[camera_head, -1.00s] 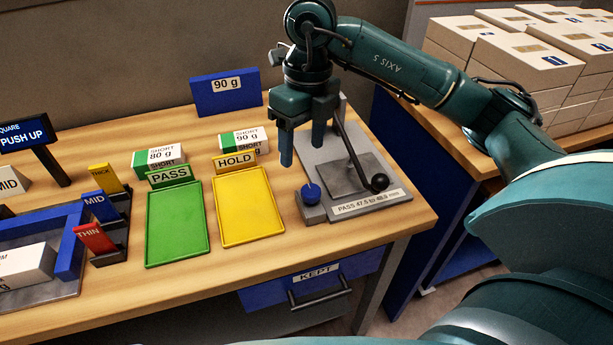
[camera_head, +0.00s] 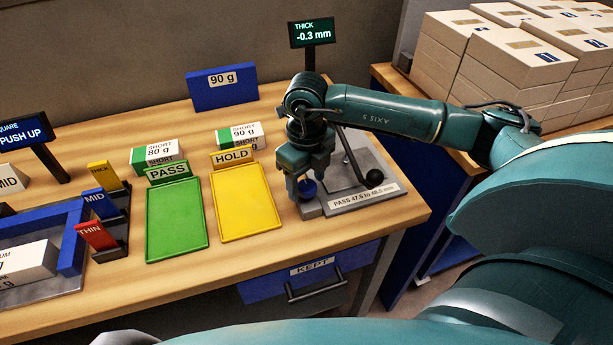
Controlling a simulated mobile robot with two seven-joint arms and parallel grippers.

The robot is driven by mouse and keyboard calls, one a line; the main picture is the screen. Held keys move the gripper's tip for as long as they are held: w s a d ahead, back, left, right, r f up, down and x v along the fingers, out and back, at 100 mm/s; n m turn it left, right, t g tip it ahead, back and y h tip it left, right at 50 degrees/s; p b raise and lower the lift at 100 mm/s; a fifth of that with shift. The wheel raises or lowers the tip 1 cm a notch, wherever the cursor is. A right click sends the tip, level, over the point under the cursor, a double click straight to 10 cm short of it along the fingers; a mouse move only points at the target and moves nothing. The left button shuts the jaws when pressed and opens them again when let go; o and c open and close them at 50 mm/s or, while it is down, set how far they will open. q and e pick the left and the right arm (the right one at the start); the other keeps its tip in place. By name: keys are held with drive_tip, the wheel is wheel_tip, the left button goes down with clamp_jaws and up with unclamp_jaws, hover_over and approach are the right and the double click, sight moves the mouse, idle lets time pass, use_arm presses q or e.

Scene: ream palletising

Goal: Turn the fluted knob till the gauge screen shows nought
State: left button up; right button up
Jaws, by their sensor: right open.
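The gauge screen (camera_head: 311,32) stands behind my right arm and reads THICK -0.3 mm. The blue knob (camera_head: 307,187) sits on a small grey block (camera_head: 309,208) at the front left corner of the gauge base (camera_head: 378,200). My right gripper (camera_head: 307,192) points down over the knob with its jaws open, a finger on the left side of it; whether the fingers touch it I cannot tell. The fluting is too small to make out. The gripper and arm hide part of the gauge. My left gripper is not in view.
The gauge's black-balled lever (camera_head: 374,178) stands close to the right of the gripper. A yellow HOLD tray (camera_head: 246,203) and a green PASS tray (camera_head: 176,220) lie to the left. A blue 90 g board (camera_head: 222,90) stands behind. Stacked reams (camera_head: 500,60) fill the right table.

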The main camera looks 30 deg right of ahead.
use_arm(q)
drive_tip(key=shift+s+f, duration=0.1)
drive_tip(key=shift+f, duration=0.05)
use_arm(e)
drive_tip(key=shift+f, duration=0.2)
drive_tip(key=c, duration=1)
